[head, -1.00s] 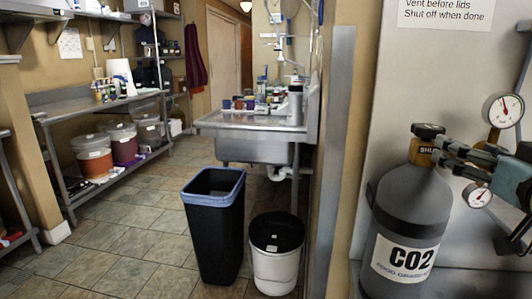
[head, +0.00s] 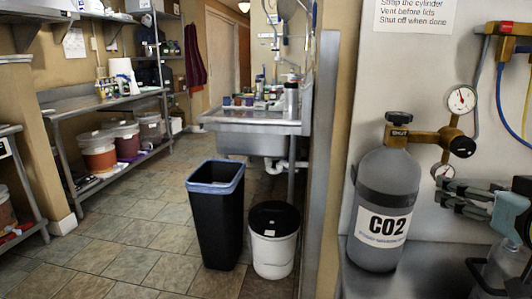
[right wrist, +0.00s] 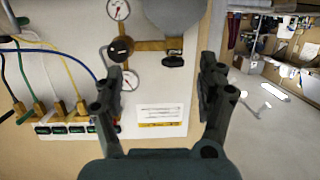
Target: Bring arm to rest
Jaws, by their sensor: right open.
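My right gripper (head: 440,196) comes in from the right edge in the head view. Its fingers are apart with nothing between them. It is to the right of the grey CO2 cylinder (head: 386,190), below the brass regulator (head: 428,138) and its gauges, and appears apart from the cylinder. The cylinder's black valve knob is marked SHUT (head: 399,131). In the right wrist view the open fingers (right wrist: 163,72) frame the wall panel, with the regulator (right wrist: 155,46) beyond them. My left gripper is not in view.
The cylinder stands on a metal surface (head: 352,282) by the wall. A clear vessel (head: 505,268) is at the lower right. Coloured hoses (right wrist: 50,52) hang on the panel. A black bin (head: 215,220) and white bucket (head: 273,250) stand on the floor; tiles to the left are clear.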

